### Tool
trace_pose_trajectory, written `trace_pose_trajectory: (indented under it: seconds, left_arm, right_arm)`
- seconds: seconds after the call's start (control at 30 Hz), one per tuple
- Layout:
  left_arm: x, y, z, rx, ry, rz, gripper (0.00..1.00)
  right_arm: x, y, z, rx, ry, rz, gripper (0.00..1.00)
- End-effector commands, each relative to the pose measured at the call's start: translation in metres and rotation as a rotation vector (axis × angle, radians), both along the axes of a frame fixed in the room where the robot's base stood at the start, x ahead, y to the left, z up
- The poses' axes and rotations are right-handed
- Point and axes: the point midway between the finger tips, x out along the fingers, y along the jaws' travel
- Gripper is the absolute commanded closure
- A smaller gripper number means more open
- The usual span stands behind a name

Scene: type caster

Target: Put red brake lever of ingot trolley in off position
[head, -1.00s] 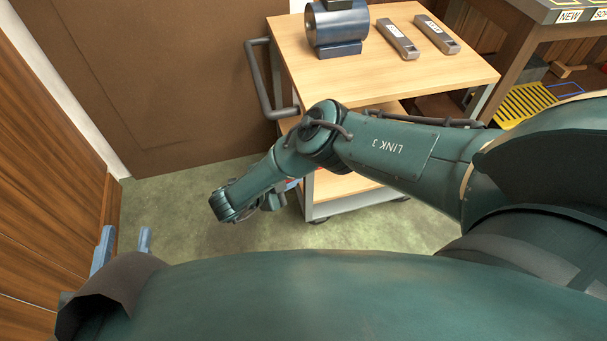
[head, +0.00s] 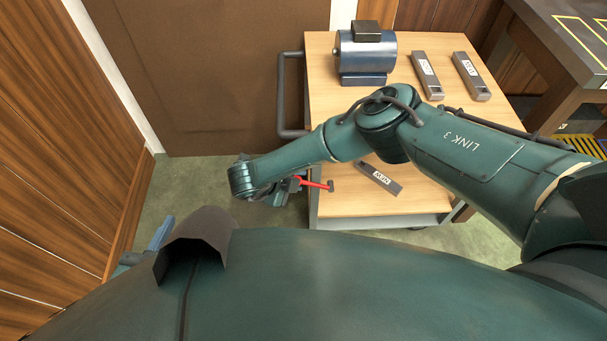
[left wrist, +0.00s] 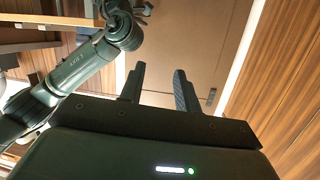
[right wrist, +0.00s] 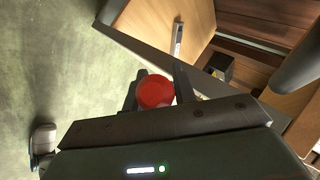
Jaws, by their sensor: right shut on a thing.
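The ingot trolley (head: 425,222) stands at centre right in the head view, with a wooden top and a lower shelf. Its red brake lever (head: 318,185) juts out at the left side, near the lower shelf. My right gripper (head: 289,187) is at the lever's left end. In the right wrist view the lever's round red end (right wrist: 156,92) sits between the fingers, which are shut on it. My left gripper (left wrist: 157,72) is open and empty in its wrist view, its fingers apart. It is partly hidden at lower left in the head view.
A motor (head: 366,58) and two ingots (head: 427,77) (head: 471,78) lie on the trolley top. Another ingot (head: 377,178) lies on the lower shelf. A grey handle (head: 290,95) projects left. A wooden wall is at left, a workbench (head: 570,45) at right. Green floor (head: 190,190) is clear at left.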

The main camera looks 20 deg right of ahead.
Motion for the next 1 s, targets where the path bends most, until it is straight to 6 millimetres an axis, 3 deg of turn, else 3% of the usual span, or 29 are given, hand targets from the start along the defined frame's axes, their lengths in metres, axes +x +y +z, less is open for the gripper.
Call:
trace_pose_trajectory:
  seconds: [0.77, 0.8, 1.0]
  left_arm:
    - [-0.0052, 0.0018, 0.0002, 0.003, 0.092, 0.003, 0.67]
    - [-0.0052, 0.0018, 0.0002, 0.004, 0.092, 0.003, 0.67]
    - [-0.0051, 0.0019, 0.0004, 0.003, 0.092, 0.004, 0.67]
  right_arm:
    - [0.0017, 0.0066, 0.0083, 0.081, -0.027, -0.002, 1.00]
    - [0.0018, 0.0067, 0.0084, 0.081, -0.027, -0.002, 0.70]
    - [0.0009, 0.0070, 0.0078, 0.081, -0.024, -0.002, 0.54]
